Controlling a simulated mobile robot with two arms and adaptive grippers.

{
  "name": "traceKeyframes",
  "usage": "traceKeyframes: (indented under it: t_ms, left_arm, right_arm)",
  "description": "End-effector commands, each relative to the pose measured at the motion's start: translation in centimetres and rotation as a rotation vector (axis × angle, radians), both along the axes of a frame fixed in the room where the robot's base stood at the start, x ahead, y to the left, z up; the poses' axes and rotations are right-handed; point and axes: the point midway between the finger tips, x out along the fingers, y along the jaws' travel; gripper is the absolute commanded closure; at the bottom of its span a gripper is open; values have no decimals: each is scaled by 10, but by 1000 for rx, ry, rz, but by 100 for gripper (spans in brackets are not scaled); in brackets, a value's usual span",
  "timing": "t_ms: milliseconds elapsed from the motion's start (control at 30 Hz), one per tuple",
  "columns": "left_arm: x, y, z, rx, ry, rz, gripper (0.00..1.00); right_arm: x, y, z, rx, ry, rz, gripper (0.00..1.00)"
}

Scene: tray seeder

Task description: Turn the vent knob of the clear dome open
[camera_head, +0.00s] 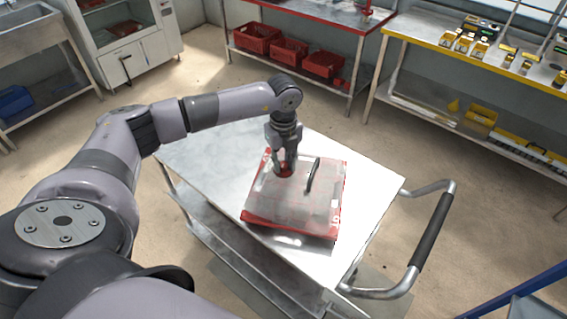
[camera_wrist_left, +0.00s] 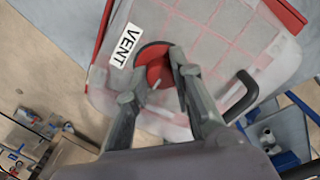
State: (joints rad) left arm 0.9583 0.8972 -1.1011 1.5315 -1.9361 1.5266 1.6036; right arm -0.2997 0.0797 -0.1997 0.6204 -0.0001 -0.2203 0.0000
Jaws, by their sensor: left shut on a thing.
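The clear dome (camera_head: 318,207) lies over a red tray (camera_head: 262,227) on the metal cart. The dome also shows in the left wrist view (camera_wrist_left: 205,40), with a black handle on top. A label reading VENT (camera_wrist_left: 124,45) is on the dome beside the round red vent knob (camera_wrist_left: 150,56). My left gripper (camera_head: 284,170) points down at the knob. In the left wrist view its fingers (camera_wrist_left: 155,85) are shut on the knob, and they hide part of it. Whether the vent is open cannot be told. My right gripper is not in view.
The metal cart (camera_head: 212,158) has bare top around the tray, and its push handle (camera_head: 432,232) stands out at the right. A red-edged bench (camera_head: 305,18) with red crates is behind. A yellow-edged bench (camera_head: 440,48) stands at the back right.

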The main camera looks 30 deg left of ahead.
Motion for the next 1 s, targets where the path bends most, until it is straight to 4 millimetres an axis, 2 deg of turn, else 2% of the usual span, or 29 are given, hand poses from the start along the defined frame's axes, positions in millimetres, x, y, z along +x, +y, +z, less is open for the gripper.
traceKeyframes:
  t_ms: [200, 233, 500, 833, 1000]
  left_arm:
    - [0, 0, 1, 0, -1, -1, 100]
    - [0, 0, 1, 0, -1, -1, 76]
    - [0, 0, 0, 0, -1, 0, 58]
    - [0, 0, 2, 0, -1, 0, 57]
    - [1, 1, 20, 0, -4, 1, 57]
  right_arm:
    - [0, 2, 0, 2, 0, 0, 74]
    - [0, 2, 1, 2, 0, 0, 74]
    - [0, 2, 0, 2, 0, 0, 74]
    - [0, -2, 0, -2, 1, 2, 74]
    - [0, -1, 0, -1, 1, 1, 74]
